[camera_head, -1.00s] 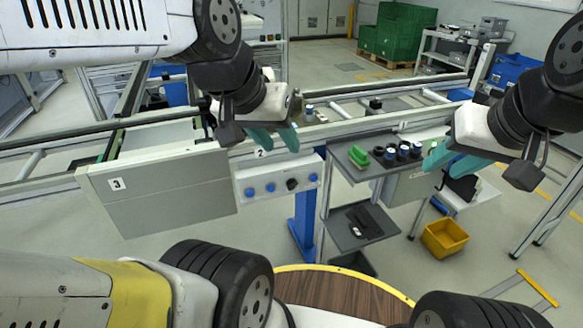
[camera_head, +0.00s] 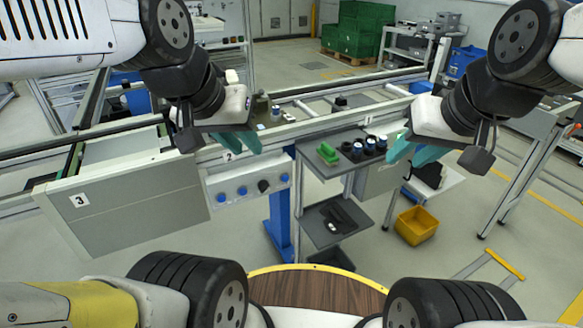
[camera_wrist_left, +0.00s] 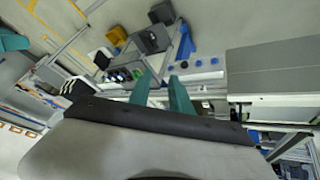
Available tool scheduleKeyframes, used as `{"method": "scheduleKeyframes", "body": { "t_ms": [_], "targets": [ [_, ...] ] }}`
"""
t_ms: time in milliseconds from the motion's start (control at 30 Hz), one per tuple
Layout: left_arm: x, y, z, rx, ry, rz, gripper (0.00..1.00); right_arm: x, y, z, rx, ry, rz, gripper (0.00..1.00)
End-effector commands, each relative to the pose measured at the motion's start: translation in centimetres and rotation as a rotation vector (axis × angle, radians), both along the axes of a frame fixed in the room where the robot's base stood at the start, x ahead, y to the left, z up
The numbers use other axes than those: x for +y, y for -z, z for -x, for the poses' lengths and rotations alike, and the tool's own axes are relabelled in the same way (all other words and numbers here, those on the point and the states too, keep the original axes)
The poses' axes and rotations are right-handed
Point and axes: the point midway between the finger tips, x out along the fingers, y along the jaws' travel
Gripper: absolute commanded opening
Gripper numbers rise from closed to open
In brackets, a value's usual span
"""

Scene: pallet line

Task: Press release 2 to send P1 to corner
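The number 2 label (camera_head: 228,156) is on the conveyor's front rail. Below it is a white panel (camera_head: 248,203) with blue knobs (camera_head: 242,190) and one black knob (camera_head: 263,185); it also shows in the left wrist view (camera_wrist_left: 198,76). I cannot tell which control is release 2, nor pick out P1. My left gripper (camera_head: 238,142) is open and empty, beside the label and above the panel. Its two teal fingers (camera_wrist_left: 163,95) are apart in the left wrist view. My right gripper (camera_head: 413,152) is open and empty, right of the small shelf.
A grey plate (camera_head: 130,200) marked 3 stands at the left. A shelf unit (camera_head: 318,165) holds a green part (camera_head: 328,154) and several dark and blue round parts. A yellow bin (camera_head: 416,226) is on the floor. The conveyor rail (camera_head: 310,127) runs behind my grippers.

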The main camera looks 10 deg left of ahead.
Motion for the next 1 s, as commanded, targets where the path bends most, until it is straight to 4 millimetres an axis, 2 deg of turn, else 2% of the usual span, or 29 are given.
{"method": "scheduleKeyframes", "body": {
  "t_ms": [33,100,1000],
  "targets": [
    [0.0,0.0,0.0,0.0,0.0,0.0,0.13,0.0,0.0,0.0,0.0,0.0,0.0,0.35],
    [0.0,0.0,0.0,0.0,0.0,0.0,0.0,0.0,0.0,0.0,0.0,0.0,0.0,0.35],
    [0.0,0.0,0.0,0.0,0.0,0.0,0.0,0.0,0.0,0.0,0.0,0.0,0.0,0.35]
  ]
}}
